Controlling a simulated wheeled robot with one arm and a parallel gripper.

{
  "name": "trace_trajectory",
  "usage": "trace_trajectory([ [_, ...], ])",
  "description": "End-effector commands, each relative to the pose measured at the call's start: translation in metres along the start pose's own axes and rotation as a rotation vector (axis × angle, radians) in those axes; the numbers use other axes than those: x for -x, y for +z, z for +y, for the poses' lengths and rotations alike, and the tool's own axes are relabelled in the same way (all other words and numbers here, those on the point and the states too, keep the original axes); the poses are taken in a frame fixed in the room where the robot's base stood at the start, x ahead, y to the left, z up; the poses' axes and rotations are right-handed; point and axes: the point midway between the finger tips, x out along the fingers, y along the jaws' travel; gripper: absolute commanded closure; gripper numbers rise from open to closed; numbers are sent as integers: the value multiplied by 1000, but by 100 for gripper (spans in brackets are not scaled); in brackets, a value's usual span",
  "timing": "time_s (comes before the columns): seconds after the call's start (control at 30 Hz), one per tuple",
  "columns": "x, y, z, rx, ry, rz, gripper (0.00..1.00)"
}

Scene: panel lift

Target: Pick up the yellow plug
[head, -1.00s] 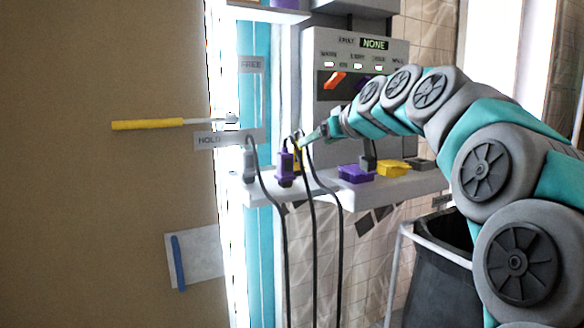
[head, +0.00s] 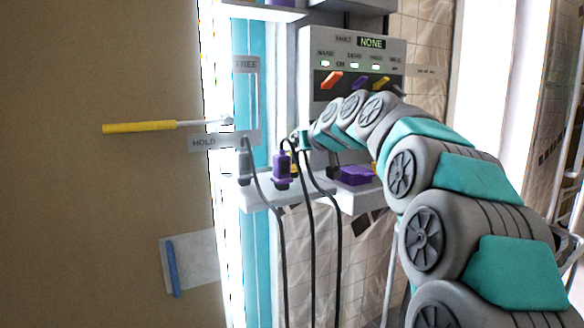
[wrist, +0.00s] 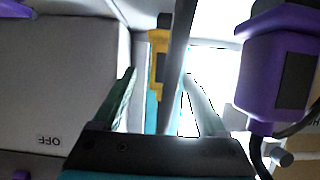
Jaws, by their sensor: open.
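The yellow plug (wrist: 158,66) shows in the wrist view, ahead of my gripper (wrist: 160,80) and between the lines of its two open fingers. A dark cable runs beside it, also between the fingers. I cannot tell whether the fingertips reach around the plug. In the head view only a sliver of the yellow plug (head: 294,166) shows, behind the purple plug and beside my gripper (head: 301,144). My wrist and arm hide the fingers there.
The purple plug (head: 282,168) stands close on the left; it also shows in the wrist view (wrist: 275,72). A grey plug (head: 244,165) is farther left. Black cables hang below. A purple block (head: 355,175) sits on the shelf (head: 358,203), under the switch panel (head: 315,46).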

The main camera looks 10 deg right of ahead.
Motion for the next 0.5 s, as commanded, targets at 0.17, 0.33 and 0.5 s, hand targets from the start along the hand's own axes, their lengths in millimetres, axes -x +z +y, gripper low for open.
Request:
trace_trajectory([
  [0.17, -26, 1, -4, 1, 1, 0, 25],
  [0.33, -37, 1, -4, 1, 1, 1, 25],
  [0.5, -37, 1, -4, 1, 1, 1, 25],
])
